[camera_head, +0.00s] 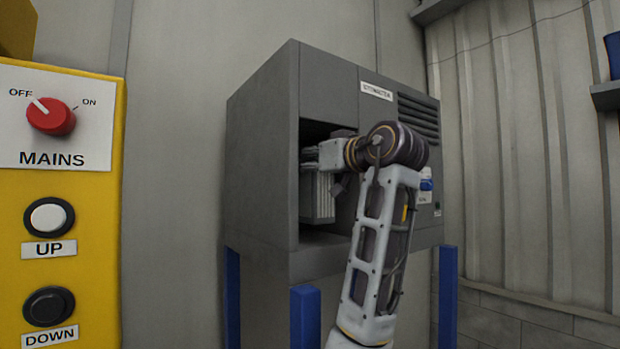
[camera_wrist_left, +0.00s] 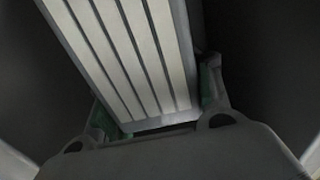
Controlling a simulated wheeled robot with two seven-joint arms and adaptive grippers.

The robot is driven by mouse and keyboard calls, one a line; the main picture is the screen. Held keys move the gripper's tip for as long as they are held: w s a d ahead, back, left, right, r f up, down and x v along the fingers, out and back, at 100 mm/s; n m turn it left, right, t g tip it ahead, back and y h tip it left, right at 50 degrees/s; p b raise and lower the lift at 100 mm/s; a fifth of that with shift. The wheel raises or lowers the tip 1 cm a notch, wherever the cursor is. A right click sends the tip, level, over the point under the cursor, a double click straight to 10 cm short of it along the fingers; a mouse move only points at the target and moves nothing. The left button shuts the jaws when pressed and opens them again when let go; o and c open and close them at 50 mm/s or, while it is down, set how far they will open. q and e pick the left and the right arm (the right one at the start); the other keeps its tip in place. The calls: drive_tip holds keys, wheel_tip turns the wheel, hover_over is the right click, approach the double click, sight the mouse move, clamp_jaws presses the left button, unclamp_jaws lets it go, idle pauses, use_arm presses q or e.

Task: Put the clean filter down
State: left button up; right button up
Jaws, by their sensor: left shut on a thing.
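The clean filter (camera_head: 318,190) is a pale, ribbed panel standing inside the dark opening of a grey cabinet (camera_head: 262,165). In the left wrist view the filter (camera_wrist_left: 125,45) shows light slats in a grey frame, tilted in the picture. My left gripper (camera_wrist_left: 155,105) is shut on its near end, with a finger at each side. In the head view my wrist and arm cover part of the opening, and the fingers are mostly hidden. I cannot tell whether the filter touches the opening's floor. My right gripper is not in view.
The cabinet stands on blue legs (camera_head: 305,318) and has vent slots (camera_head: 418,118) at its upper right. A yellow control panel (camera_head: 100,230) at the left has a red MAINS knob (camera_head: 52,117) pointing to OFF, and UP and DOWN buttons. Dark walls flank the filter in the wrist view.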

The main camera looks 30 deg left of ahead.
sight(310, 177)
use_arm(q)
drive_tip(key=shift+f, duration=0.1)
idle(0.3)
drive_tip(key=shift+f+p, duration=0.35)
drive_tip(key=shift+f, duration=0.8)
drive_tip(key=shift+a+f+p, duration=0.15)
drive_tip(key=shift+f+p, duration=0.25)
drive_tip(key=shift+f, duration=0.3)
drive_tip(key=o, duration=1.5)
drive_tip(key=shift+r, duration=0.25)
